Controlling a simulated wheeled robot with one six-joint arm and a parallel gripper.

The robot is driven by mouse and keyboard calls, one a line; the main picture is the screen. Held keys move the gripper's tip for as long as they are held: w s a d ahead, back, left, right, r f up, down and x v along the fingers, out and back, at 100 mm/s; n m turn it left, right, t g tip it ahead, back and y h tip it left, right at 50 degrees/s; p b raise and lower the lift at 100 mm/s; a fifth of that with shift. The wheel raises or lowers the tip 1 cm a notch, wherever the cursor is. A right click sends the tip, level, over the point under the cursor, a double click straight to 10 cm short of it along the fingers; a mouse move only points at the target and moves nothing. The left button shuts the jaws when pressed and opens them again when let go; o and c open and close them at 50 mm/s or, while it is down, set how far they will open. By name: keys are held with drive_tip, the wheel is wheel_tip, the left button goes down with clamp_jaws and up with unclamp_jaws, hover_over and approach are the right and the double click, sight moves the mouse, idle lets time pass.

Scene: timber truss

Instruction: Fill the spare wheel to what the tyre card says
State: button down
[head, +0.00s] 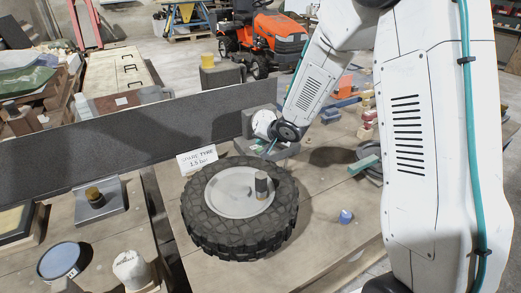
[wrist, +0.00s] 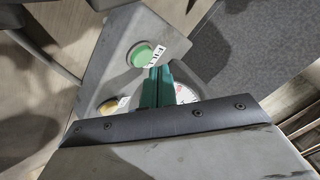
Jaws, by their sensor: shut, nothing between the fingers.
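The spare wheel (head: 272,228) lies flat on the bench in the head view, with a grey rim disc (head: 226,193) and a dark upright stub (head: 262,185) on it. The tyre card (head: 198,160) stands behind it; it reads "SPARE TYRE" and a bar figure, perhaps 2.5, too small to be sure. A grey box (wrist: 122,45) in the wrist view carries a green button (wrist: 146,54) with a label, an amber button (wrist: 110,105) and a white dial (wrist: 186,94), partly hidden. My gripper (wrist: 157,72) is shut and empty, its teal fingertips just beside the green button; contact cannot be told.
A small blue piece (head: 346,216) lies on the bench right of the wheel. A long dark panel (head: 130,135) runs behind the bench. A metal plate with a knob (head: 98,202) and a round blue tin (head: 60,260) stand at left.

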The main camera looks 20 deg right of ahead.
drive_tip(key=shift+f, duration=0.1)
drive_tip(key=shift+f, duration=0.3)
drive_tip(key=shift+s+f, duration=0.55)
drive_tip(key=shift+f, duration=0.25)
idle(2.7)
drive_tip(key=shift+w+r, duration=0.3)
drive_tip(key=shift+r, duration=0.55)
drive_tip(key=shift+w+r, duration=0.1)
drive_tip(key=shift+r, duration=1.65)
